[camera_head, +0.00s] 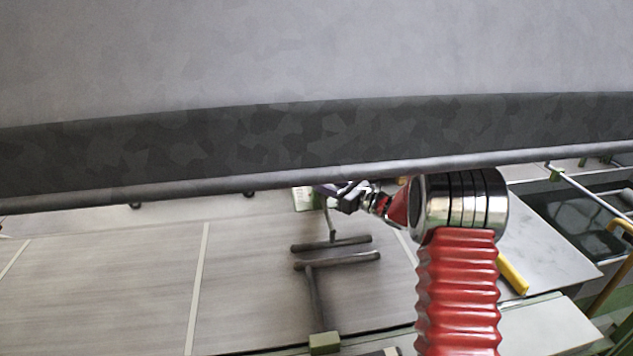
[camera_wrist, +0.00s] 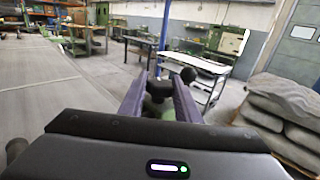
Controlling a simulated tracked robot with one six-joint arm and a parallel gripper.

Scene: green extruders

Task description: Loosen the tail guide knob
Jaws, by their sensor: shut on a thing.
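My gripper (camera_head: 343,194) is at the end of my arm, just below the long grey pipe in the head view. In the wrist view its two purple-grey fingers (camera_wrist: 159,92) are on both sides of a black knob (camera_wrist: 158,77) on a green mount (camera_wrist: 157,107), and they are shut on it. The fingers partly cover the knob and the mount. In the head view I cannot make out the knob at the fingertips. A dark round end (camera_wrist: 188,74) shows just beyond the right finger.
A long grey pipe (camera_head: 250,183) runs across above my gripper. Below it, dark bars (camera_head: 337,261) on a green-footed post stand by the pale flat surface (camera_head: 110,285). In the wrist view, stacked sacks (camera_wrist: 285,112) lie at right, with a white cart (camera_wrist: 203,90) behind.

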